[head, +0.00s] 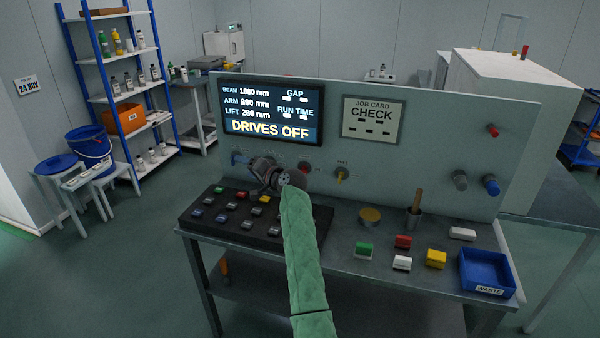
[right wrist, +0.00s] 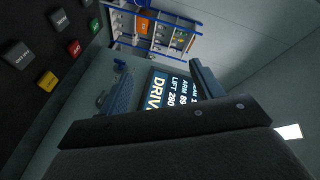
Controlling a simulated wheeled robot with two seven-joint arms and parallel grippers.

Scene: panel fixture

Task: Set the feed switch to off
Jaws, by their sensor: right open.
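The upright grey panel (head: 420,165) carries several knobs and switches whose labels are too small to read, so I cannot tell which is the feed switch. A blue knob (head: 238,158) is at the panel's left, under the display, with a red knob (head: 304,168) and a yellow knob (head: 341,174) to its right. My right gripper (head: 260,169) is open and empty in front of the panel, between the blue and red knobs, and hides the panel behind it. In the right wrist view its fingers (right wrist: 163,88) stand apart. My left gripper is out of view.
The display (head: 271,112) reads DRIVES OFF. A black keypad (head: 235,222) lies below my gripper. To the right are coloured blocks (head: 403,242), a wooden-handled tool (head: 415,208) and a blue waste bin (head: 486,271). More knobs (head: 491,185) are at the panel's right.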

